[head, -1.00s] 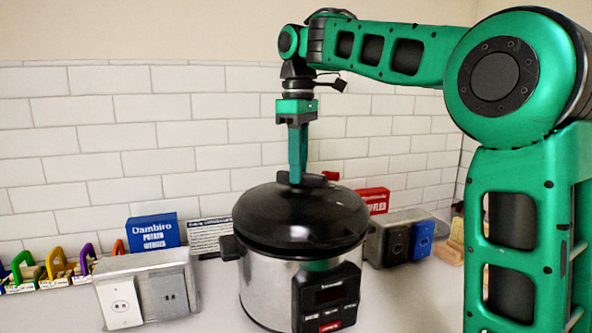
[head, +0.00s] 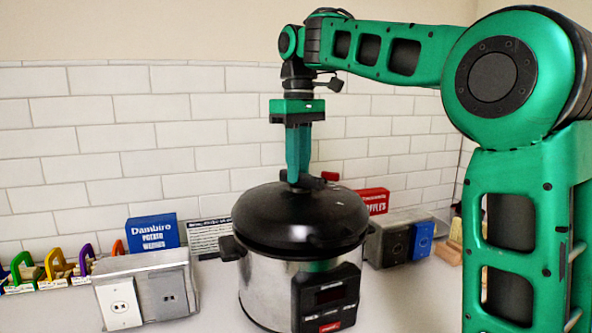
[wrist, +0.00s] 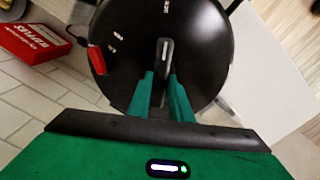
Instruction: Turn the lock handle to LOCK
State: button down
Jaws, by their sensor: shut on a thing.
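A pressure cooker (head: 285,284) with a silver body and a domed black lid (head: 330,218) stands on the counter. The dark lock handle (head: 314,183) is on top of the lid. My gripper (head: 298,178) points straight down from above, its green fingers at the handle. In the wrist view, the fingers (wrist: 162,90) sit on either side of the handle (wrist: 163,58) and are shut on it. White marks (wrist: 113,43) show on the lid at the left, and another mark (wrist: 166,6) lies near the handle's far end. Their meaning is too small to read.
A red valve (head: 330,175) sits behind the handle. A socket box (head: 145,287) and a blue box (head: 153,232) stand left of the cooker. A red box (head: 373,200) and another socket box (head: 398,236) stand right. A tiled wall is behind.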

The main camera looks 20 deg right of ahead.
jog(key=c, duration=1.6)
grip_release()
notch_tip(320, 180, up, 8)
jog(key=shift+w+f, duration=0.1)
jog(key=shift+f, duration=0.15)
